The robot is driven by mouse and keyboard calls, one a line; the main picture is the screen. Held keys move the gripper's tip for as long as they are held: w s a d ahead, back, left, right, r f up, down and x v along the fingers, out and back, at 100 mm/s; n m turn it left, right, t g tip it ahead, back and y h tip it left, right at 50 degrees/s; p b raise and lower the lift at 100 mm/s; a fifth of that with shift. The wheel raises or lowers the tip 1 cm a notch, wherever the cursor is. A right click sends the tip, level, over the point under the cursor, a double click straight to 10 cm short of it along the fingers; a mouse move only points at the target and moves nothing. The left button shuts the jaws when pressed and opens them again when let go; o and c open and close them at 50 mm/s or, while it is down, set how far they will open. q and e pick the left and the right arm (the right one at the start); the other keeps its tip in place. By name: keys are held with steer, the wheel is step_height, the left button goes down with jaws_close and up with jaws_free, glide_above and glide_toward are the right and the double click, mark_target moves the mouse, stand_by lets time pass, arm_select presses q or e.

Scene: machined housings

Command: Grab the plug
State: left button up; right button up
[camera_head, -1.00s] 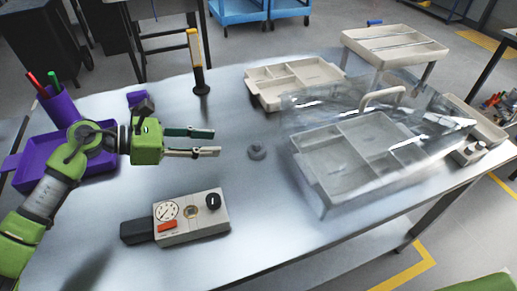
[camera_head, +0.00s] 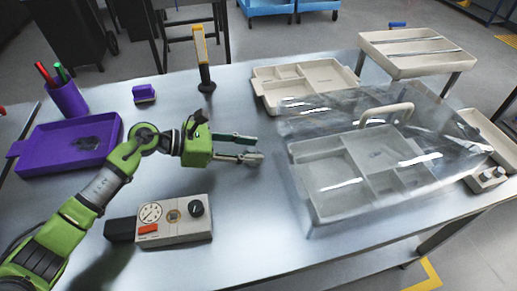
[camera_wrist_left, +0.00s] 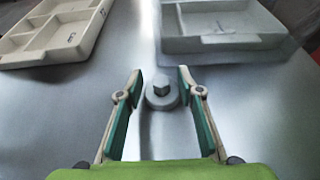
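The plug (camera_wrist_left: 161,93) is a small grey round piece with a raised block on top, lying on the metal table in the left wrist view. My left gripper (camera_wrist_left: 159,80) is open, with one finger on each side of the plug and a visible gap on both sides. In the head view my left gripper (camera_head: 255,149) reaches in from the left, low over the table. There the plug is hard to tell apart from the fingertips. My right gripper is not in view.
A clear cover with a handle (camera_head: 386,113) stands over a grey compartment tray (camera_head: 318,215) at right. A beige tray (camera_head: 262,74) lies behind. A dial box (camera_head: 172,220), purple tray (camera_head: 65,150), purple cup (camera_head: 68,100) and yellow-black upright tool (camera_head: 201,55) stand around the arm.

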arm_select(q)
steer(key=shift+s+a, duration=0.1)
steer(key=shift+a, duration=0.15)
steer(key=shift+c, duration=0.3)
steer(key=shift+s+a+r, duration=0.1)
steer(key=shift+a, duration=0.15)
jaws_close()
steer(key=shift+d, duration=0.2)
